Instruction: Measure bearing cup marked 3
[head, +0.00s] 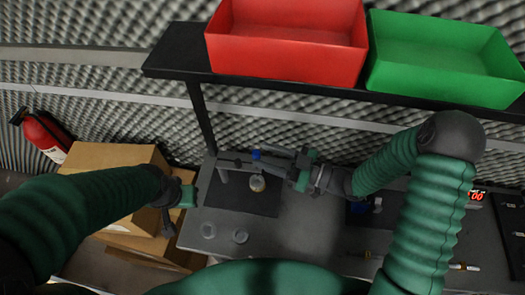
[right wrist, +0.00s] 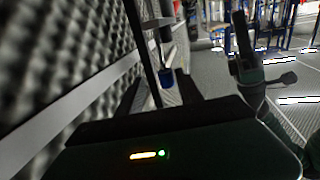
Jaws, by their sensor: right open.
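Two small grey ring-shaped cups (head: 208,231) (head: 240,236) rest on the grey bench, left of centre. No number on them can be read. A small round piece with a pale gold face (head: 257,184) sits at a metal fixture with a blue part (head: 256,155), over a dark mat; whether it is a cup or a dial is unclear. My right gripper (head: 299,170) is open and empty just right of the fixture. My left gripper (head: 178,205) hangs by the bench's left edge, its jaws unclear. In the right wrist view a blue part (right wrist: 167,76) shows beyond my gripper body.
A black shelf (head: 175,52) holds a red bin (head: 288,55) and a green bin (head: 440,70) above the bench. Cardboard boxes (head: 110,157) and a fire extinguisher (head: 42,133) are at left. A red digital display (head: 477,196) is at right. The bench's front middle is clear.

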